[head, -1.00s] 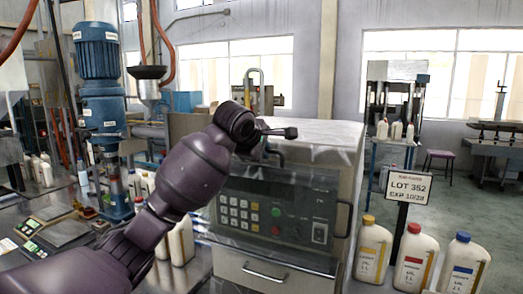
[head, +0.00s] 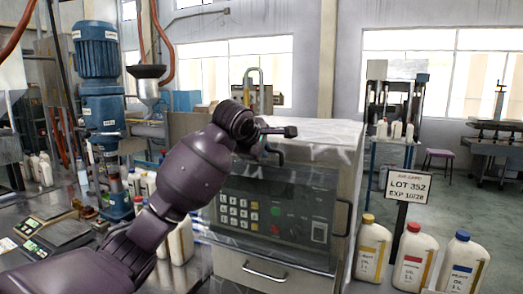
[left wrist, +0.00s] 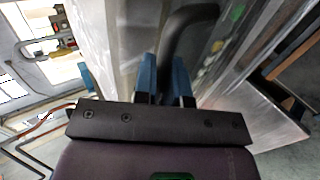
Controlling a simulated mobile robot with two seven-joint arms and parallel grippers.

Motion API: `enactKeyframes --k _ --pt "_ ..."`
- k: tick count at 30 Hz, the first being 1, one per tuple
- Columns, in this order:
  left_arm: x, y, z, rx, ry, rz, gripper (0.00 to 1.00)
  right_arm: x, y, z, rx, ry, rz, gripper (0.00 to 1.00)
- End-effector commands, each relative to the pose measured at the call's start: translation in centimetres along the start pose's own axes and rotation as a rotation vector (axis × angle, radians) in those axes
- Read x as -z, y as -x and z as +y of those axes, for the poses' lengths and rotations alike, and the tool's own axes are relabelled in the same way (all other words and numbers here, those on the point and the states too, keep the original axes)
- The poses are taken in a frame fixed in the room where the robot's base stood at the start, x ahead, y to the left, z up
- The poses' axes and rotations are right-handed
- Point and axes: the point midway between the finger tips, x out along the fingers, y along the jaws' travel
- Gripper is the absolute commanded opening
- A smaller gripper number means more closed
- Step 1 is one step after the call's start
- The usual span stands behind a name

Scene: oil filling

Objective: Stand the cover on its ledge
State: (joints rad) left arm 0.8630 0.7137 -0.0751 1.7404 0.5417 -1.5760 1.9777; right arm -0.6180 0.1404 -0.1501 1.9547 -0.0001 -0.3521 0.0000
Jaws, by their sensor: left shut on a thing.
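My left gripper (head: 281,157) is at the top of the machine's control panel (head: 262,215), near the front edge of its cabinet. In the left wrist view its blue fingers (left wrist: 165,80) are shut on a dark curved bar (left wrist: 190,18), which looks like the cover's handle. The cover seems to be a clear, hazy sheet over the panel; its outline and lower edge are hard to make out, so I cannot tell whether it touches a ledge. Keypad, green and red buttons show through. My right gripper is not in view.
A pale cabinet top (head: 325,130) lies behind the gripper. A side handle (head: 343,218) and a drawer handle (head: 265,272) stick out. Oil bottles (head: 413,256) and a lot sign (head: 407,187) stand at the right. Scales (head: 58,233) and more bottles (head: 181,242) are at the left.

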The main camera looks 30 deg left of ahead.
Motion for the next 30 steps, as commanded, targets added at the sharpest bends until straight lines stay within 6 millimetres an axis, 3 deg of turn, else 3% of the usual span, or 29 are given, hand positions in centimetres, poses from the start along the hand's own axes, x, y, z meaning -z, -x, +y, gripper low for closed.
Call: enactKeyframes --k 14,15,20,30 --pt "0.0 -0.01 -0.04 -0.003 0.0 -0.001 0.0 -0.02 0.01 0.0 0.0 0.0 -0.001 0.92" --pt "0.0 -0.01 -0.04 -0.003 0.0 0.0 0.18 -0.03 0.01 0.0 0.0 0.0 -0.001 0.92" --pt "0.0 -0.04 -0.07 -0.002 0.0 0.0 0.42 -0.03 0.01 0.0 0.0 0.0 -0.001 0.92" --pt "-0.03 0.19 -0.18 0.0 0.0 -0.001 0.42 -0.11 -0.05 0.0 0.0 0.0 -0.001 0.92"
